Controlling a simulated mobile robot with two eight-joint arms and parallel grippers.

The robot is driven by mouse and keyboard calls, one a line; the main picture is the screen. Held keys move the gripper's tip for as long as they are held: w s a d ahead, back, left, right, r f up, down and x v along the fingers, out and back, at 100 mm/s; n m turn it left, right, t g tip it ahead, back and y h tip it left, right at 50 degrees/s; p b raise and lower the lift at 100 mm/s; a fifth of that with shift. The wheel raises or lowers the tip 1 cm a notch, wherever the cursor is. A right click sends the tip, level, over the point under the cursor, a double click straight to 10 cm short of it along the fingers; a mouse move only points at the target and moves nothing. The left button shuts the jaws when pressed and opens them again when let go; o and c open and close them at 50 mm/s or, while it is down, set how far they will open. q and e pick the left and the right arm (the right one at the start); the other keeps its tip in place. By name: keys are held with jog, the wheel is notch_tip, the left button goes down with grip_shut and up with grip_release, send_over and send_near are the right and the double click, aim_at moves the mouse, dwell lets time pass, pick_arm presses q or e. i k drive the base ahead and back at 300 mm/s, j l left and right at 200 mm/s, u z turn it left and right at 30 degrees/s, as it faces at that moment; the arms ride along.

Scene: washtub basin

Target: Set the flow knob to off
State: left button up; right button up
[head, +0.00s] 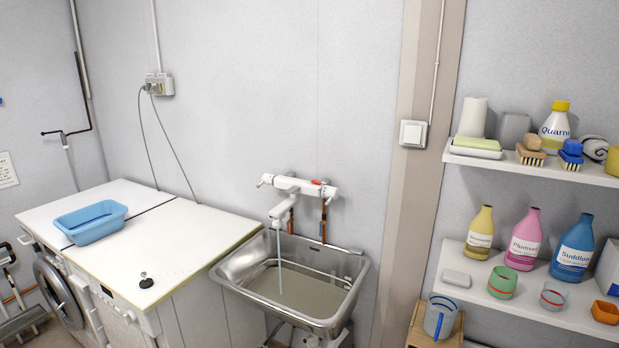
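A white wall-mounted mixer tap (300,186) sits above the steel basin (361,270). It has a knob at each end: the left knob (265,180) and the right knob (329,192), with a red mark (317,182) near the right one. I cannot tell from this view which is the flow knob or read its setting. A thin stream of water (279,262) runs from the white spout (279,211) down into the basin. Neither of my grippers is in view, and nothing touches the tap.
Shelves (527,172) with bottles and brushes stand on the right. A wooden stool (419,332) holds a grey cup (440,315). Space above the basin is clear.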

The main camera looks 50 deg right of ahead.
aim_at(266, 179)
jog(key=z, duration=1.4)
jog(key=i+j+z, duration=0.2)
jog(key=i, duration=0.2)
jog(key=i+j+z, duration=0.2)
jog(key=i, duration=0.2)
jog(key=l, duration=0.1)
